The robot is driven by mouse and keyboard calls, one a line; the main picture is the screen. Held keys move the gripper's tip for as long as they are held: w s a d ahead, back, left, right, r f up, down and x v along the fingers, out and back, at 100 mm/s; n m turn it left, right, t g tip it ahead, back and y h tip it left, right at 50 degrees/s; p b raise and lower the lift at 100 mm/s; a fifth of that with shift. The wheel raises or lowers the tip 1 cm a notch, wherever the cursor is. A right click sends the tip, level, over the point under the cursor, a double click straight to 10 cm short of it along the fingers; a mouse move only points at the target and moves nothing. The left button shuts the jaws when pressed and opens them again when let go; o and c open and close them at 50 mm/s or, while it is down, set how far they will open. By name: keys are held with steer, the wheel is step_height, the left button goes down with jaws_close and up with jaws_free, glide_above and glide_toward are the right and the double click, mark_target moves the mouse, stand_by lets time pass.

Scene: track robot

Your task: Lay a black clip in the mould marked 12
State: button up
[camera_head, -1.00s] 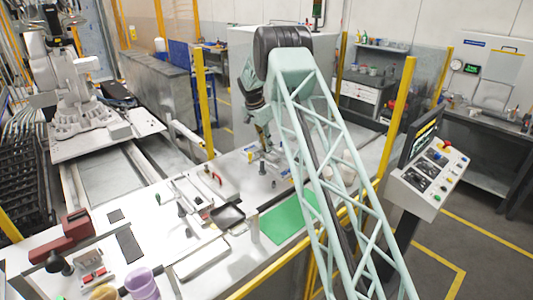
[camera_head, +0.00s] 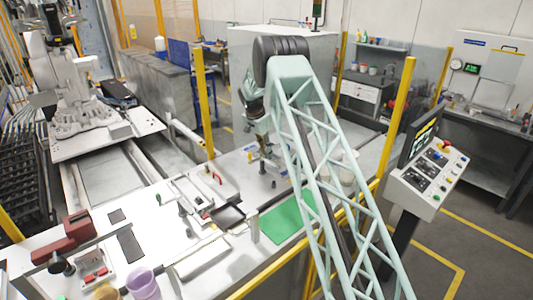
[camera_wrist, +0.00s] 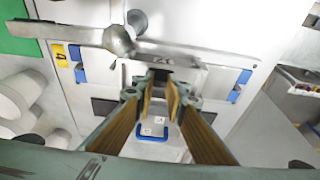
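My gripper (camera_wrist: 161,84) points down over a pale plate in the wrist view, with its two brown-padded fingers on either side of a narrow gap. A small dark piece (camera_wrist: 160,74), which may be the black clip, shows between the fingertips. I cannot tell if it is gripped or lies behind them. Just beyond the tips is a pale block (camera_wrist: 182,76) with dark digits on its upper edge, seemingly 12 seen upside down. In the head view my gripper (camera_head: 265,152) is over the far part of the white bench, partly hidden by my arm.
A grey bar with a round knob (camera_wrist: 118,40) crosses beyond the fingertips. A blue U-shaped piece (camera_wrist: 152,138) shows between the fingers. White round containers (camera_wrist: 22,88) stand at left.

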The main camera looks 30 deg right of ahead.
steer(key=shift+f, duration=0.15)
steer(key=o, duration=0.6)
steer(key=shift+o, duration=0.2)
steer(key=b+v, duration=0.1)
steer(key=v, duration=1.1)
steer(key=shift+b, duration=0.3)
steer(key=shift+a, duration=0.1)
stand_by(0.4)
